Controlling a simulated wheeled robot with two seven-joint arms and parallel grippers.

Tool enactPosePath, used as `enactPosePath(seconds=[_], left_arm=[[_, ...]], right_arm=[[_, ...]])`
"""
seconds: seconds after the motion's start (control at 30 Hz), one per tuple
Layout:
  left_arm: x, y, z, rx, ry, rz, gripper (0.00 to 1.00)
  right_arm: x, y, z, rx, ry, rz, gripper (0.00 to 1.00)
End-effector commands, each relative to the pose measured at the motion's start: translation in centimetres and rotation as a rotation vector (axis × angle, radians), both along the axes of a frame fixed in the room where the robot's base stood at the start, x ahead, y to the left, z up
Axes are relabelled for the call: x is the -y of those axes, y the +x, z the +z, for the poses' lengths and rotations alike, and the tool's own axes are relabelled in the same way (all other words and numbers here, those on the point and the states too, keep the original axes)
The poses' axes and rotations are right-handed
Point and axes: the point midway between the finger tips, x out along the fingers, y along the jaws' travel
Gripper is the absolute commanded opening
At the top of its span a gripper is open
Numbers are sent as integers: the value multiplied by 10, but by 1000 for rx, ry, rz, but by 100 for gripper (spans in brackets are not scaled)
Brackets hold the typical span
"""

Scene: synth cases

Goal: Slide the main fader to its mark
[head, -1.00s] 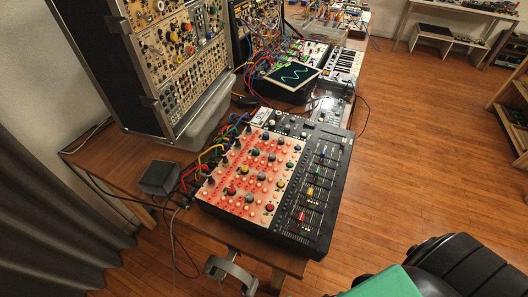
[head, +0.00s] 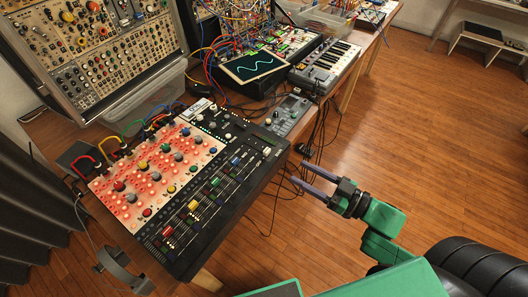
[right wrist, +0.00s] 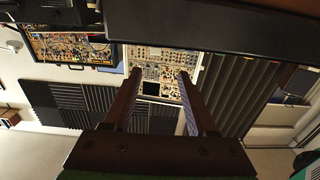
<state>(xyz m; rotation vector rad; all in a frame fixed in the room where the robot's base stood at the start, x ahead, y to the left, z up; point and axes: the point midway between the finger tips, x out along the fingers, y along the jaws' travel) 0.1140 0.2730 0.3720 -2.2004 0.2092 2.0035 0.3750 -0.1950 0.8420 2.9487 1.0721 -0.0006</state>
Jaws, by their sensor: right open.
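The mixer (head: 232,212) lies on the wooden table, with a red-lit knob panel on its left and black fader rows on its right. Its fader caps include a red cap (head: 168,231), a yellow cap (head: 193,205), a green cap (head: 215,182), and a pale cap (head: 267,151) near the far right corner. I cannot tell which is the main fader, nor make out its mark. My right gripper (head: 299,173) is open and empty, just right of the mixer, apart from it. In the right wrist view its two fingers (right wrist: 160,74) are spread with nothing between. My left gripper is not in view.
A small grey device (head: 289,117) and a keyboard (head: 328,66) stand beyond the mixer. A screen with a wave trace (head: 254,67) and patch cables stand behind. Black cables hang by the table's right edge near my gripper. Headphones (head: 122,268) hang at the front.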

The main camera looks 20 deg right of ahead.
Motion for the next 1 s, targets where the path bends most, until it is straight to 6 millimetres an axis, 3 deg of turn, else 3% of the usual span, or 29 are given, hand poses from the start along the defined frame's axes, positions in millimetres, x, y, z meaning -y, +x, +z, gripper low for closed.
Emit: enactPosePath(seconds=[0.13, 0.37, 0.5, 0.87, 0.93, 1.0], left_arm=[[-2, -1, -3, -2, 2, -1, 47], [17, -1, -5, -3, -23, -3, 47], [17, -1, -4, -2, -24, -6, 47], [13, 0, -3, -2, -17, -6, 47], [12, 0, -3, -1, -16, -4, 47], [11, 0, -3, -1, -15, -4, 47]], right_arm=[[-21, 28, 1, 8, 0, -1, 57], [-57, 71, 1, 6, -1, -5, 57], [-74, 92, 1, 4, -2, -5, 57], [-83, 102, -1, 0, -4, -4, 57], [-83, 102, -1, 0, -4, -4, 38], [-83, 102, -1, 0, -4, -4, 12]])
